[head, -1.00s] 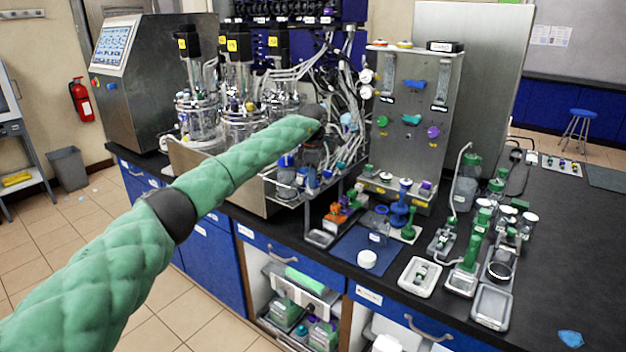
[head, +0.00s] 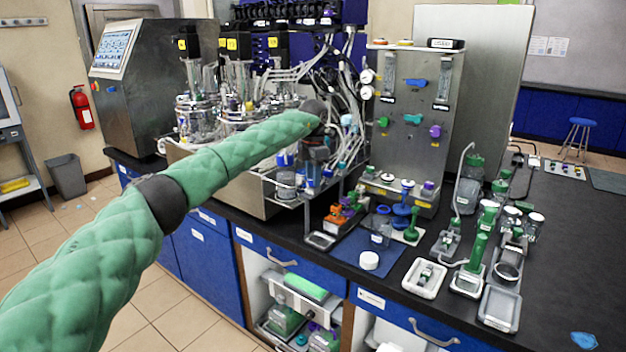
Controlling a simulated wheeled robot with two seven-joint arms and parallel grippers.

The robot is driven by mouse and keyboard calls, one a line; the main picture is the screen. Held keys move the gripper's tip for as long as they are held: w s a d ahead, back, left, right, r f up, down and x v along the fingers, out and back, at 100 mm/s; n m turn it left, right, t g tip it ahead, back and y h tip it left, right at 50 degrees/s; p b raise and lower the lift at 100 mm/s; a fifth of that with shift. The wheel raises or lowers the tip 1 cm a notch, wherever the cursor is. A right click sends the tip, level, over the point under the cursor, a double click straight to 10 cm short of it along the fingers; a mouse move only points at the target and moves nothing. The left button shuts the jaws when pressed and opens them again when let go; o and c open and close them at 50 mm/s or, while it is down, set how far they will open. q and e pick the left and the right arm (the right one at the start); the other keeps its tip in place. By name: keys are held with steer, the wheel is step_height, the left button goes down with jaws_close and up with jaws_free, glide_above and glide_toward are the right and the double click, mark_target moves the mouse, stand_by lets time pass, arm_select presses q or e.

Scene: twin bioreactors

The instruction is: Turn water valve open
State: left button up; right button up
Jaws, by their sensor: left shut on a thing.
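My left arm reaches in from the left to the pipes at the front right of the bioreactors (head: 240,112). My left gripper (head: 316,160) points down there, by the metal tray rack. It is shut on what seems to be the water valve; its jaws and the pipes hide most of the handle, so I cannot tell how far it is turned. Blue parts show close to the jaws. My right gripper is not in view.
A steel panel (head: 412,150) with coloured knobs and gauges stands right of my gripper. White tubes hang behind the gripper. Small trays, bottles and green-topped parts crowd the black bench (head: 560,240); its right side is mostly clear.

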arm_select(q)
steer(key=n+b, duration=0.2)
steer(key=n, duration=0.1)
steer(key=shift+n, duration=0.4)
steer(key=n+b, duration=0.1)
steer(key=n, duration=0.2)
steer(key=shift+r, duration=0.1)
steer(key=shift+n, duration=0.9)
steer(key=shift+n+b, duration=0.35)
steer(key=shift+n, duration=0.05)
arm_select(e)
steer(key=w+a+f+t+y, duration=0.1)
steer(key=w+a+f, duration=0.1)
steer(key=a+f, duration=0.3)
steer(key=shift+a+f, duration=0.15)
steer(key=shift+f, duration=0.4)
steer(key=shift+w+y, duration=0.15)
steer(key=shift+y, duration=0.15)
arm_select(q)
steer(key=shift+r, duration=0.1)
steer(key=o, duration=1)
steer(key=shift+w, duration=0.1)
steer(key=shift+c, duration=0.2)
